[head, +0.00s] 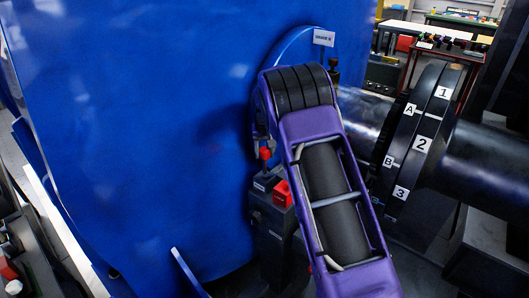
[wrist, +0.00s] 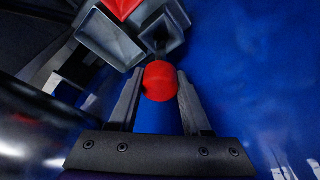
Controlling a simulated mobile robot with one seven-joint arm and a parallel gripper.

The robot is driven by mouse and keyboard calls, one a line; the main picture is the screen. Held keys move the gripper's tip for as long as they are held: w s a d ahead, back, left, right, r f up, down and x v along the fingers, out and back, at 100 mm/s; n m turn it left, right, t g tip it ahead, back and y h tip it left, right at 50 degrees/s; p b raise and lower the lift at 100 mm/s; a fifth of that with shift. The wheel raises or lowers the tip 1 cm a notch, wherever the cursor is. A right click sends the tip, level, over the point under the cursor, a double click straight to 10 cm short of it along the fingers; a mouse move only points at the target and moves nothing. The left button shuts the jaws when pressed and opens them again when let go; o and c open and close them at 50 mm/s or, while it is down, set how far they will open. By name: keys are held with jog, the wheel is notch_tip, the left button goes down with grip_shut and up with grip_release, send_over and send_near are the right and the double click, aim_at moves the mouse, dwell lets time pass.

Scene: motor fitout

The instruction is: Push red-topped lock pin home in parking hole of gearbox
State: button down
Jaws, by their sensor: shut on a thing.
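The red-topped lock pin (head: 265,153) stands above a small dark labelled block (head: 266,181) in front of the big blue housing. In the wrist view its round red top (wrist: 158,80) sits between the two fingertips of my gripper (wrist: 160,75), which is shut on it. A dark shank shows just beyond the red top and leads to an open-looking grey box (wrist: 160,28). I cannot tell how deep the pin sits. In the head view my purple arm hides most of the gripper.
A red square piece (head: 283,192) sits close beside the pin and also shows in the wrist view (wrist: 120,8). A dark shaft with a numbered collar (head: 422,145) lies to the right. A white sign (head: 323,38) and a dark knob (head: 333,66) are above.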

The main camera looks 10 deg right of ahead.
aim_at(265, 161)
jog(key=shift+f+b, duration=1.85)
jog(key=shift+f, duration=1.2)
jog(key=shift+c, duration=1.4)
grip_release()
jog(key=p+v, duration=0.1)
jog(key=v, duration=1.6)
jog(key=shift+r+p, duration=0.25)
jog(key=shift+p, duration=0.05)
jog(key=s+a+b, duration=0.3)
jog(key=s+a, duration=0.5)
jog(key=shift+s+a, duration=0.25)
